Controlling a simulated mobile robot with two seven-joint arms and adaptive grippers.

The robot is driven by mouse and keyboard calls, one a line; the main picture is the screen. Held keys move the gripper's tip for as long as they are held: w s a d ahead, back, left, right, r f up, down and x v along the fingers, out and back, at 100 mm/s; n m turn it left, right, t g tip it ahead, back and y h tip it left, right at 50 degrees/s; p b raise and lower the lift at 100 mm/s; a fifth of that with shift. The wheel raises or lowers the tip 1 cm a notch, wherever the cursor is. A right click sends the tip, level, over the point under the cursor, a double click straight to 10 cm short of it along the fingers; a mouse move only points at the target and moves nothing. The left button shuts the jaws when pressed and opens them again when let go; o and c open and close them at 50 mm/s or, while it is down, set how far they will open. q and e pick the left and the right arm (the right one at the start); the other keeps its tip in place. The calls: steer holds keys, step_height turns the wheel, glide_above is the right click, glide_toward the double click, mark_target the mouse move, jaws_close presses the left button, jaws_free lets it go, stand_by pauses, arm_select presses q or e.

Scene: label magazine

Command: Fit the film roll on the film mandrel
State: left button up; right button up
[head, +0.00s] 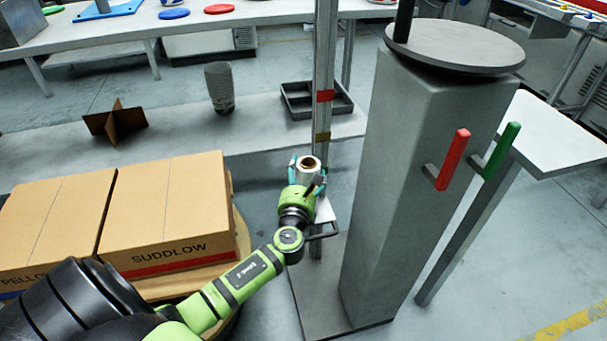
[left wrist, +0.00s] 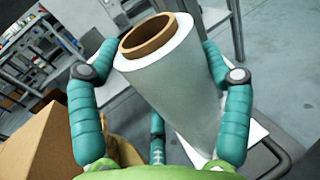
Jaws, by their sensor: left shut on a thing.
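The film roll (head: 309,163) is a pale roll with a brown core, held core end up by my left gripper (head: 308,178) beside the grey mast. In the left wrist view the film roll (left wrist: 175,85) leans, with teal fingers shut around both sides. Its lower end is hidden in the head view. A white plate (head: 325,211) with a dark bar loop shows just beside the gripper at the mast. I cannot make out the film mandrel for certain; whether the roll is around or above one is hidden. My right gripper is not in view.
The mast (head: 323,120) has red and yellow bands. Cardboard boxes (head: 165,210) stand at left. A thick grey pillar (head: 400,170) with a round disc (head: 456,46) and black post stands at right; red (head: 454,160) and green (head: 500,150) handles stick out. A black tray (head: 300,102) lies behind the mast.

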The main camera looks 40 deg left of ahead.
arm_select(q)
steer(key=o, duration=1.6)
steer(key=shift+o, duration=0.2)
steer(key=shift+s+f, duration=0.1)
steer(key=shift+s+d, duration=0.2)
steer(key=shift+s, duration=0.05)
steer(key=v, duration=1.1)
steer(key=shift+s, duration=0.15)
